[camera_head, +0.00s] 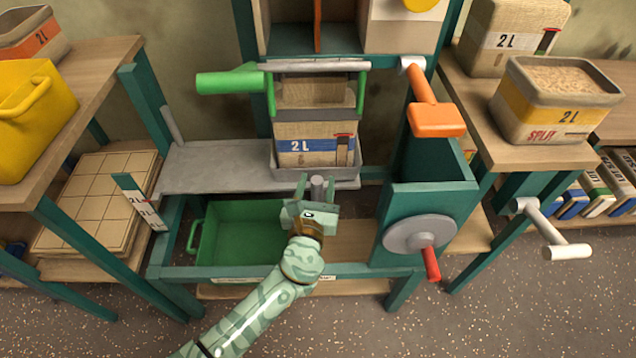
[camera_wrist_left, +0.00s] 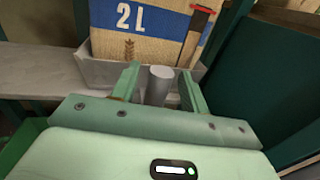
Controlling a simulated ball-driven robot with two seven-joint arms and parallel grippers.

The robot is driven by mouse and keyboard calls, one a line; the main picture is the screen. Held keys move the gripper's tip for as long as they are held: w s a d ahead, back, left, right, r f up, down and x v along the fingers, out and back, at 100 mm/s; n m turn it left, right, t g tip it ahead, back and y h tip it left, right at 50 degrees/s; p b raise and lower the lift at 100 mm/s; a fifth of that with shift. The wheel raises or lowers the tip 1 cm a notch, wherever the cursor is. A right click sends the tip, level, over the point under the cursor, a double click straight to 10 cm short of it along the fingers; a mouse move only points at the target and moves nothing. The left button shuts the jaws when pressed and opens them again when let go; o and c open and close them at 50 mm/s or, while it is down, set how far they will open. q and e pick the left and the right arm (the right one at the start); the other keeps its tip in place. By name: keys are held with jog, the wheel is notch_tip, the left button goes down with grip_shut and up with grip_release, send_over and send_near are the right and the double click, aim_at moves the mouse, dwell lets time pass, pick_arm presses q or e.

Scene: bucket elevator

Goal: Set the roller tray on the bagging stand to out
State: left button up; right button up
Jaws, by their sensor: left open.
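The roller tray (camera_head: 318,180) is a grey, low-walled tray on the bagging stand (camera_head: 235,272), holding a paper bag (camera_head: 312,130) marked 2L with a blue band. A grey round peg (camera_head: 317,186) stands out from the tray's front. My left gripper (camera_head: 317,182) is open at the tray's front, in front of the bag. In the left wrist view my left gripper (camera_wrist_left: 158,75) has one finger on each side of the grey peg (camera_wrist_left: 160,84), with gaps showing. The tray's front wall (camera_wrist_left: 98,70) is just beyond. My right gripper is not in view.
A green bin (camera_head: 240,235) sits below left of the tray, beside a grey shelf (camera_head: 215,165). A grey disc (camera_head: 420,233) with a red handle is at right, below an orange-handled lever (camera_head: 436,118). A green lever (camera_head: 228,81) is at upper left.

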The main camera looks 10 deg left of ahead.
pick_arm(q)
jog(key=shift+w, duration=0.45)
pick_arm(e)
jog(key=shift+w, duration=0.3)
